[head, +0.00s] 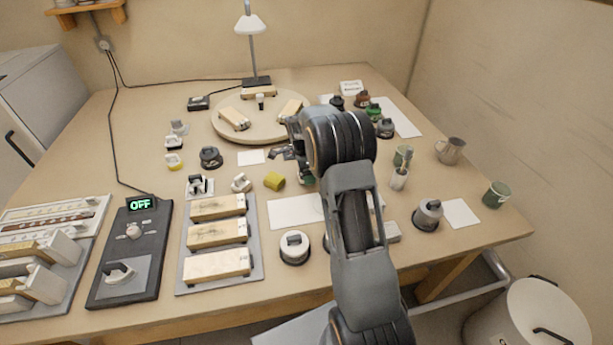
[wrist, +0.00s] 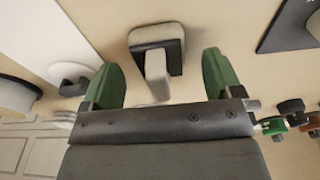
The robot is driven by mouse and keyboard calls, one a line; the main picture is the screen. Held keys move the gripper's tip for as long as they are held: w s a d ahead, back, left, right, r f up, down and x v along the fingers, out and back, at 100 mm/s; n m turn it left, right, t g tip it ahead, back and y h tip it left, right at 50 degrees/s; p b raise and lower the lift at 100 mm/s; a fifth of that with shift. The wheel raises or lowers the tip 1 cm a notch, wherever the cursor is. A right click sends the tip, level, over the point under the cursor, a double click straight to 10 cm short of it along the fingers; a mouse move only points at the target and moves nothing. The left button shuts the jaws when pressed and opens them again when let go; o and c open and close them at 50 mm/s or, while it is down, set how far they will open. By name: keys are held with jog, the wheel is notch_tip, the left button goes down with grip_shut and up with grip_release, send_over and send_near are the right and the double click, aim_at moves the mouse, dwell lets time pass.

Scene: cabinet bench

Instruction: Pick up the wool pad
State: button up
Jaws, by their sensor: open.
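My gripper (wrist: 162,75) is open in the wrist view, its two green fingers apart. A pale, rounded pad with a dark band and a pale upright handle (wrist: 157,42) lies just beyond and between the fingertips, not gripped. It looks like the wool pad, but I cannot tell for certain. In the head view my gripper (head: 288,158) is low over the middle of the table, partly hidden by my wrist. I cannot pick out that pad there; my arm covers part of that area.
A round turntable (head: 222,128) with wooden blocks stands behind. Cups (head: 450,150) and small jars (head: 374,111) stand to the right. A white sheet (head: 294,211) lies in front.

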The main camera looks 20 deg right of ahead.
jog(key=shift+d+f, duration=0.1)
jog(key=shift+f, duration=0.6)
jog(key=c, duration=1)
jog(key=shift+r, duration=0.15)
